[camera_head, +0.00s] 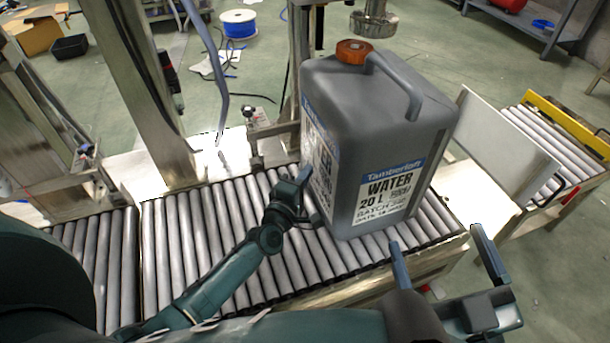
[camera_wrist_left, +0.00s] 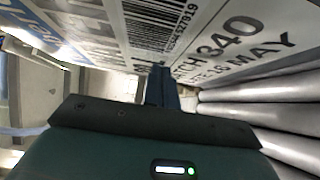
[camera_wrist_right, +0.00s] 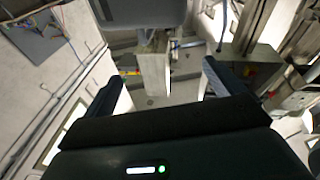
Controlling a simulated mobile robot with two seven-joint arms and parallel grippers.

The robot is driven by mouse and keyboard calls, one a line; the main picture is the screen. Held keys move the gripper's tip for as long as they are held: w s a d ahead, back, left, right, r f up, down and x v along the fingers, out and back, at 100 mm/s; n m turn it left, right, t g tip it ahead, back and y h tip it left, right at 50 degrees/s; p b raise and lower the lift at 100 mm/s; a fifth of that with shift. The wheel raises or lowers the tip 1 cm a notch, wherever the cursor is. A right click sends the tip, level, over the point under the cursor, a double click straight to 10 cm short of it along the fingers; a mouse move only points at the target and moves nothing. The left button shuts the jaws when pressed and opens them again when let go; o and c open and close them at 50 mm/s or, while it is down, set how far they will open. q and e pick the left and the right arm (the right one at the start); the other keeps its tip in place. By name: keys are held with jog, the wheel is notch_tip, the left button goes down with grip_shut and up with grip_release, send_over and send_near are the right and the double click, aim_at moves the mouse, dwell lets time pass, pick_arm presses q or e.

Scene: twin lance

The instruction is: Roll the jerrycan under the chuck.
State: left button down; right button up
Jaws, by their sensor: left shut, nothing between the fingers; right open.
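The grey jerrycan (camera_head: 375,130) with an orange cap (camera_head: 353,51) stands upright on the roller conveyor (camera_head: 230,225), its labels facing front and left. The chuck (camera_head: 374,18) is the metal cylinder hanging at the top, behind and right of the cap. My left gripper (camera_head: 305,178) is shut and empty, its fingertips at the jerrycan's left label. In the left wrist view the shut fingers (camera_wrist_left: 160,85) are up against the label (camera_wrist_left: 200,35); whether they touch I cannot tell. My right gripper (camera_head: 440,245) is open and empty, in front of the jerrycan's right side. Its open fingers show in the right wrist view (camera_wrist_right: 165,85).
A pale upright plate (camera_head: 505,140) stands right of the jerrycan, before another roller section (camera_head: 560,140) with a yellow rail. Metal posts (camera_head: 145,90) rise behind the conveyor at left.

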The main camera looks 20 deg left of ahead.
jog(key=shift+d+f+g+h+p, duration=0.2)
jog(key=shift+d+g+h+p, duration=0.9)
jog(key=shift+p, duration=1.8)
jog(key=shift+a+t, duration=0.15)
jog(key=shift+t, duration=0.15)
